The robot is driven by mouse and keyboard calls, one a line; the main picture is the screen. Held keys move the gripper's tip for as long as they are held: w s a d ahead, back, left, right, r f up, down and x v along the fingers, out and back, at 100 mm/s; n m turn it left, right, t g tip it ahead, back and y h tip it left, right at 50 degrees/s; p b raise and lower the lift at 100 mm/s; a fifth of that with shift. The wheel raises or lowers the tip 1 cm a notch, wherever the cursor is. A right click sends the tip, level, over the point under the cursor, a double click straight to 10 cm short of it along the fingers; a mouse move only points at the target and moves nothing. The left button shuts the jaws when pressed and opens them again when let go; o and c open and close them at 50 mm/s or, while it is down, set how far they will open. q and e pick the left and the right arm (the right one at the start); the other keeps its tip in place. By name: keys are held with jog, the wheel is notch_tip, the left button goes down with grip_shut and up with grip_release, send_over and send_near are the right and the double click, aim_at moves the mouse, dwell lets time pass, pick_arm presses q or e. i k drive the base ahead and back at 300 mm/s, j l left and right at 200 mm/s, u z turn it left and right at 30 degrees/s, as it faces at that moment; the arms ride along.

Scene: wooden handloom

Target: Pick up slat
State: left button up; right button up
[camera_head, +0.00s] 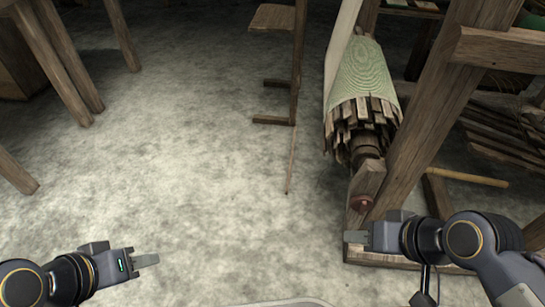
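Several brown wooden slats (362,111) stick out around the near end of a roll wrapped in green cloth (363,72) on the loom. A single thin stick (291,162), perhaps a slat, shows left of the roll; I cannot tell whether it lies on the floor or leans. My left gripper (148,260) is over bare floor at the lower left, far from the slats, and nothing shows in it. My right gripper (356,237) is in front of the loom's foot, below the roll, with no slat visible in it. Both are seen edge-on, so their opening is unclear.
A thick slanted loom post (428,115) and its base beam (385,259) stand close to my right arm. A reddish knob (361,203) is just above my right gripper. Wooden legs (62,55) stand at the upper left. The grey floor (190,160) between is clear.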

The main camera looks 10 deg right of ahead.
aim_at(295, 127)
jog(key=i+j, duration=0.8)
jog(key=i+l, duration=0.15)
jog(key=i, duration=0.2)
jog(key=i+l, duration=0.1)
jog(key=i, duration=0.3)
jog(key=i+l, duration=0.15)
jog(key=i, duration=0.2)
jog(key=u, duration=0.05)
